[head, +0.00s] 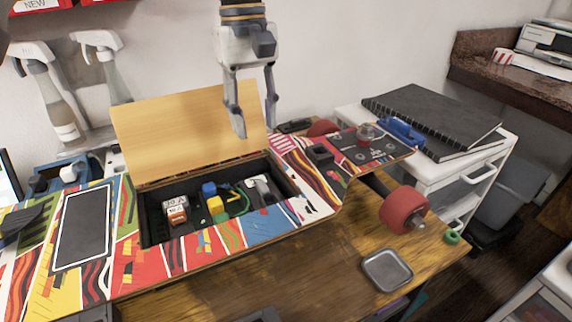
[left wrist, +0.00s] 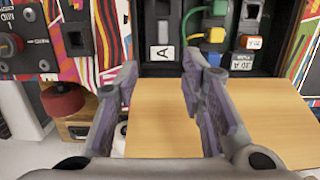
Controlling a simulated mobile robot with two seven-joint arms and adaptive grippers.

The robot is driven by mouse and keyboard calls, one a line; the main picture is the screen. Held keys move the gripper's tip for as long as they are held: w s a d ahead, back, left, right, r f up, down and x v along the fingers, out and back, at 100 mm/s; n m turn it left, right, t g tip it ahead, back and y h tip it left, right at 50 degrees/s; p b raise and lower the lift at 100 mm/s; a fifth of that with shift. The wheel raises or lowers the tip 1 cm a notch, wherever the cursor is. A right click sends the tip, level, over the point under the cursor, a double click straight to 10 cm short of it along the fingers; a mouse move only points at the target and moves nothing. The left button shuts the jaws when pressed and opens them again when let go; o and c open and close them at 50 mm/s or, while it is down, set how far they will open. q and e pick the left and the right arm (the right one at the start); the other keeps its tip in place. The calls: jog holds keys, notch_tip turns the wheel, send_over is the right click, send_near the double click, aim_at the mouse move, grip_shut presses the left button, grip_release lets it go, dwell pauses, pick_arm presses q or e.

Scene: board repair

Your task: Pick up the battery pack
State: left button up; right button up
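The open compartment (head: 149,230) of a colourful board holds several parts. A dark block with a white label "A" (left wrist: 163,28) appears to be the battery pack; it seems to be the grey-and-black part (head: 262,189) on the compartment's right in the head view. My left gripper (head: 254,131) is open and empty, pointing down above the back of the compartment, in front of the raised wooden lid (head: 180,125). In the left wrist view its fingertips (left wrist: 160,66) are apart, just below the labelled block in the picture, with nothing between them. My right gripper is not in view.
A red wheel (head: 403,209) and a grey tray (head: 387,270) are on the right. The front table surface (head: 310,275) is mostly clear.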

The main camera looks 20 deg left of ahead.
pick_arm(q)
send_over(262, 184)
jog(key=a, duration=0.1)
notch_tip(262, 184, down, 4)
jog(key=shift+w+f, duration=0.1)
jog(key=shift+f, duration=0.15)
jog(key=f, duration=0.4)
jog(key=d+f, duration=0.1)
jog(key=f, duration=0.1)
jog(key=shift+s+f, duration=0.2)
jog(key=shift+f, duration=0.05)
jog(key=shift+w+f, duration=0.1)
jog(key=shift+f, duration=0.15)
grip_shut()
